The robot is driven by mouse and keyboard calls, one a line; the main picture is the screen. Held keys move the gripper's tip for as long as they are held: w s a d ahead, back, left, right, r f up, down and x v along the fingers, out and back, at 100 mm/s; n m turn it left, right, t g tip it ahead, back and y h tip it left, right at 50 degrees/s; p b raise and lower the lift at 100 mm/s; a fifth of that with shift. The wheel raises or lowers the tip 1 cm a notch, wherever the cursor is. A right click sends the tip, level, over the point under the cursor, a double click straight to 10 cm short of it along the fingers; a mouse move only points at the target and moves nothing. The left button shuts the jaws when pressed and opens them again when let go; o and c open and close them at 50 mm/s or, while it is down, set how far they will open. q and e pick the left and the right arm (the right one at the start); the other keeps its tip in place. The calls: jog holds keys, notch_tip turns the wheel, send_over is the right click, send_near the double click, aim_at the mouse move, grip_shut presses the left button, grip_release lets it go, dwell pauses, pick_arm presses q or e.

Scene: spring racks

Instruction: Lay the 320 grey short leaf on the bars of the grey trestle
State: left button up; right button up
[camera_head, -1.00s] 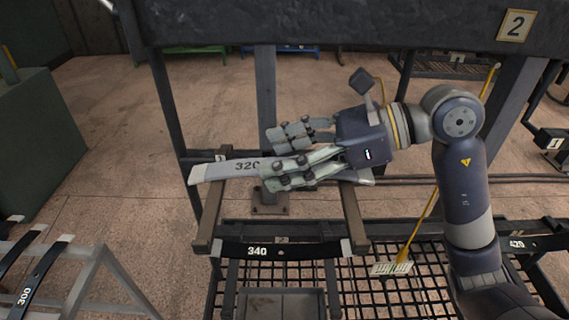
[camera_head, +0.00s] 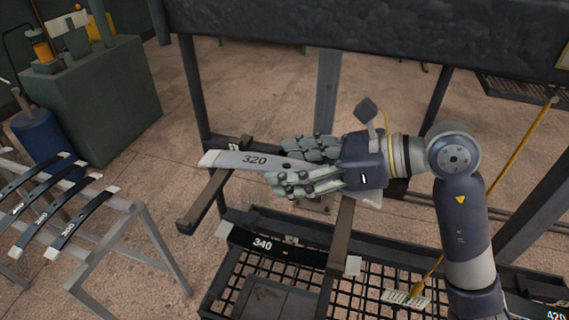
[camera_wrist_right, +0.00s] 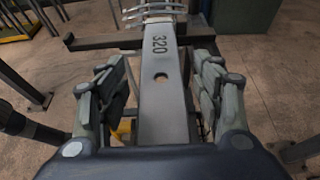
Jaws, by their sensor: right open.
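The grey leaf marked 320 (camera_head: 240,160) lies across two brown bars of the rack, its left end over the left bar (camera_head: 208,203). In the wrist view the leaf (camera_wrist_right: 161,100) runs straight away from me, with a hole in its middle. My right gripper (camera_head: 278,168) is open, with its fingers on either side of the leaf; in the wrist view the gripper (camera_wrist_right: 161,85) shows gaps beside it. The gripper hides part of the leaf in the head view. The grey trestle (camera_head: 150,225) stands at lower left, with several dark leaves across its bars. My left gripper is out of view.
A black leaf marked 340 (camera_head: 285,246) lies at the rack's front, above a black mesh shelf (camera_head: 345,300). A yellow-handled brush (camera_head: 418,285) is at the right. A green cabinet (camera_head: 100,110) and a blue bin (camera_head: 48,138) stand behind the trestle. Open floor lies between trestle and rack.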

aim_at(296, 168)
jog(key=shift+d, duration=0.25)
jog(key=shift+c, duration=1.1)
grip_shut()
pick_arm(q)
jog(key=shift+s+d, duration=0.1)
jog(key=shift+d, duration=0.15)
pick_arm(e)
jog(key=shift+r, duration=0.1)
jog(key=shift+r, duration=0.1)
jog(key=shift+r+b, duration=0.75)
jog(key=shift+r, duration=0.9)
jog(key=a+b, duration=0.1)
jog(key=a, duration=0.4)
jog(key=s+a+r+b, duration=0.1)
jog(key=a, duration=0.3)
jog(key=a+b, duration=0.2)
jog(key=a, duration=0.3)
jog(key=shift+s+a+r, duration=0.15)
jog(key=shift+s+a, duration=0.2)
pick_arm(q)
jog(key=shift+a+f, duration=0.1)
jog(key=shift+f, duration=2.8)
pick_arm(e)
jog(key=shift+s+a+r, duration=0.1)
jog(key=shift+a, duration=0.6)
